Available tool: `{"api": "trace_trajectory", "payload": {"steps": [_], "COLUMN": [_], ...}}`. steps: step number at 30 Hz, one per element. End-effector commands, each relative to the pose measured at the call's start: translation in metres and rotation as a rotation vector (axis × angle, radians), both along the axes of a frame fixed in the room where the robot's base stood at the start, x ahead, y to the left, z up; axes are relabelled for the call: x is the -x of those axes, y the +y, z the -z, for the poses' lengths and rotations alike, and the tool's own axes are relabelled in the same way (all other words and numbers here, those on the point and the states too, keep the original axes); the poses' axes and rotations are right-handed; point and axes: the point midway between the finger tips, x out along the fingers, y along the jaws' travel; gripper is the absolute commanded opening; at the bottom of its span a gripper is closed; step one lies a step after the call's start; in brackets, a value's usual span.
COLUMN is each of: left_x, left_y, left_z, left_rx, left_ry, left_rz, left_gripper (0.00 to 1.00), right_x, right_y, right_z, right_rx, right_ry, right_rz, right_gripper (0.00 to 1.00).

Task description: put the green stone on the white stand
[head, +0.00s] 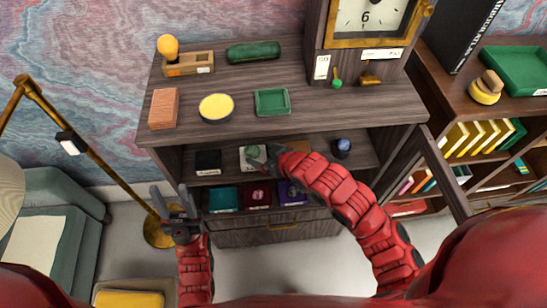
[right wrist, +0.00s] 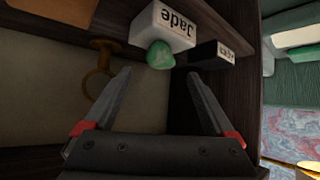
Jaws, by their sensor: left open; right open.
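The green stone (head: 251,152) is on top of the white stand (head: 246,166), on the shelf under the desk top. In the right wrist view, which is upside down, the green stone (right wrist: 160,56) overlaps the top edge of the white stand (right wrist: 163,26), labelled "Jade". My right gripper (right wrist: 160,74) is open and empty; its fingertips point toward the stone, with a gap between. In the head view my right arm hides much of that gripper. My left gripper (head: 177,203) is open and empty, left of the cabinet and away from the stone.
A black stand (head: 208,161) is beside the white one; it also shows in the right wrist view (right wrist: 212,54). A dark cup with something blue (head: 342,147) stands further right on the shelf. The desk top above holds a clock (head: 366,22), yellow bowl (head: 216,107) and green tray (head: 272,102).

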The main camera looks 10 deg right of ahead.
Motion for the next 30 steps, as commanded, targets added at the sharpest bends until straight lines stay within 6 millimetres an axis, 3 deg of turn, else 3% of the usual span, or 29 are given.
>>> {"api": "trace_trajectory", "payload": {"steps": [6,9,12,30], "left_x": [0.0,0.0,0.0,0.0], "left_y": [0.0,0.0,0.0,0.0], "left_z": [0.003,-0.017,-0.023,-0.024], "left_rx": [0.0,0.0,0.0,0.0], "left_ry": [0.0,0.0,0.0,0.0], "left_rz": [0.0,0.0,0.0,0.0], "left_gripper": [0.5,0.5,0.5,0.5], "right_x": [0.023,0.033,0.039,0.043], "right_y": [-0.016,-0.023,-0.026,-0.028], "right_z": [-0.02,-0.034,-0.038,-0.038], "right_rx": [0.002,0.004,0.002,0.002], "right_ry": [-0.001,0.004,0.003,0.001], "right_rz": [0.002,0.003,0.001,-0.001], "right_gripper": [0.89,0.89,0.89,0.89]}}
